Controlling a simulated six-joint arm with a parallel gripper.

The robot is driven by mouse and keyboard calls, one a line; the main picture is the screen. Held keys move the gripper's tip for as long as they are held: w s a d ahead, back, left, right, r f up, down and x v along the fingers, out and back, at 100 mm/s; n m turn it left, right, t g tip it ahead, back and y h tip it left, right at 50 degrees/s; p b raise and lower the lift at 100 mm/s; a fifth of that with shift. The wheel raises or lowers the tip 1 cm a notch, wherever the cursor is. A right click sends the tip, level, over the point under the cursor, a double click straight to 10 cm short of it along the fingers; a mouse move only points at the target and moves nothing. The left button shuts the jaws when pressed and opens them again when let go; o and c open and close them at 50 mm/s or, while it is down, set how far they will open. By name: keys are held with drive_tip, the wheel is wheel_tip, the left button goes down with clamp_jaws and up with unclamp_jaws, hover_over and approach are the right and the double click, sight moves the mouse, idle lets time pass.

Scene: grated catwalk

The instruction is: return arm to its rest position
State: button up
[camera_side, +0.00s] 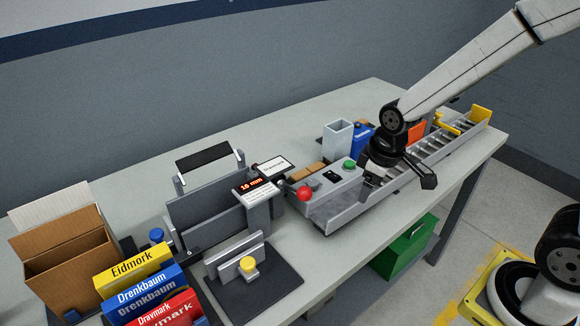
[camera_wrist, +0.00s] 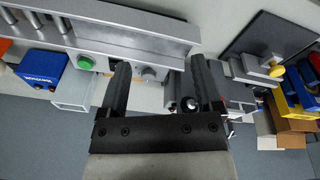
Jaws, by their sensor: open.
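My gripper (camera_side: 400,174) hangs above the near end of the roller conveyor in the side view, close to the control box with the green button. In the wrist view my gripper (camera_wrist: 158,80) shows two black fingers spread apart with nothing between them. The conveyor (camera_side: 440,143) runs toward the far right corner of the table. It also shows along the top of the wrist view (camera_wrist: 130,32). Whether the fingers touch anything below is not clear.
The grey bench (camera_side: 350,240) carries a red button (camera_side: 305,193), a green button (camera_side: 350,164), a grey upright bin (camera_side: 338,140), a blue container (camera_side: 361,138), a grey machine with a display (camera_side: 254,187), labelled boxes (camera_side: 140,280) and a cardboard box (camera_side: 68,255). A green crate (camera_side: 405,249) stands below.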

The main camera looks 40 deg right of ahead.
drive_tip(key=s+m, duration=0.1)
drive_tip(key=s, duration=0.1)
drive_tip(key=s+m, duration=0.1)
drive_tip(key=s, duration=0.1)
drive_tip(key=s+m, duration=0.1)
drive_tip(key=m, duration=0.1)
drive_tip(key=shift+s+f+t, duration=0.3)
drive_tip(key=shift+s+f, duration=0.05)
drive_tip(key=shift+s, duration=0.05)
